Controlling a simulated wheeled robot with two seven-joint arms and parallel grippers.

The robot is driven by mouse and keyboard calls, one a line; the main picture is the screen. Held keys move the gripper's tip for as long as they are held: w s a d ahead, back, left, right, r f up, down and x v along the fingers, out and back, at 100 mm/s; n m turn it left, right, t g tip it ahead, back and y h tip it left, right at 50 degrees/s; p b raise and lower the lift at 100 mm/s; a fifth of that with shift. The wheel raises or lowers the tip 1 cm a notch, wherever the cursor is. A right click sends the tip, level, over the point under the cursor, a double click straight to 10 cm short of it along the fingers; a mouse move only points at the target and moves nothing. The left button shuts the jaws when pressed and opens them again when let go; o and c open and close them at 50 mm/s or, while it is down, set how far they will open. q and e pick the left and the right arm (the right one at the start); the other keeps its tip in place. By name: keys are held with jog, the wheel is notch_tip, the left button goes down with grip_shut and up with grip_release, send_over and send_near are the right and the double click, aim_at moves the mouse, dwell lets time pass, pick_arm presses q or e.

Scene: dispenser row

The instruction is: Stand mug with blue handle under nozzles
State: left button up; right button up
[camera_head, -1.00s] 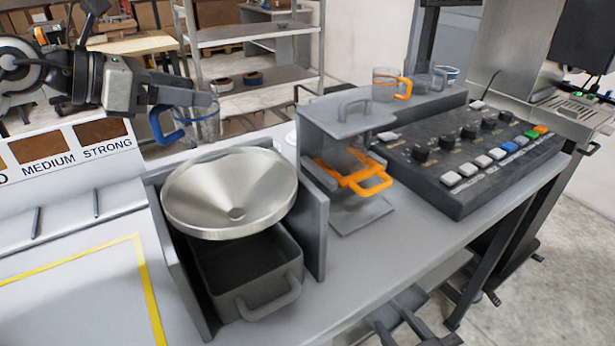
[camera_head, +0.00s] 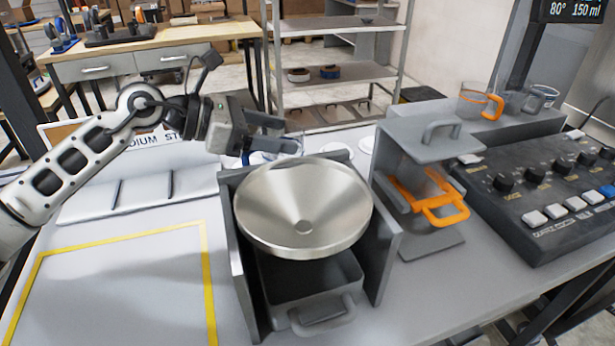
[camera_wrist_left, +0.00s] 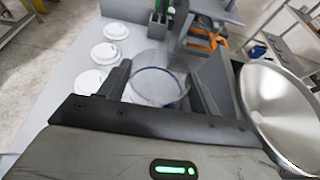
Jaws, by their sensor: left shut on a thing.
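My left gripper (camera_head: 284,138) is shut on a clear mug with a blue handle (camera_head: 247,158), just behind the steel funnel. In the head view most of the mug is hidden by the gripper and the funnel rim. In the left wrist view the clear mug (camera_wrist_left: 156,84) sits between the two fingers (camera_wrist_left: 160,92), with a bluish edge near its base. I cannot tell whether it touches the table. I cannot make out the nozzles in these frames. My right gripper does not show.
The funnel (camera_head: 300,200) sits on a grey stand above a drawer. More mugs, including an orange-handled one (camera_head: 474,103), stand on a ledge. White discs (camera_wrist_left: 104,53) lie on the table.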

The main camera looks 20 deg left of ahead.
pick_arm(q)
notch_tip(320, 180, down, 9)
jog(key=shift+r, duration=0.15)
dwell(0.4)
jog(key=o, duration=0.6)
jog(key=shift+f, duration=0.2)
jog(key=o, duration=0.4)
jog(key=shift+r, duration=0.1)
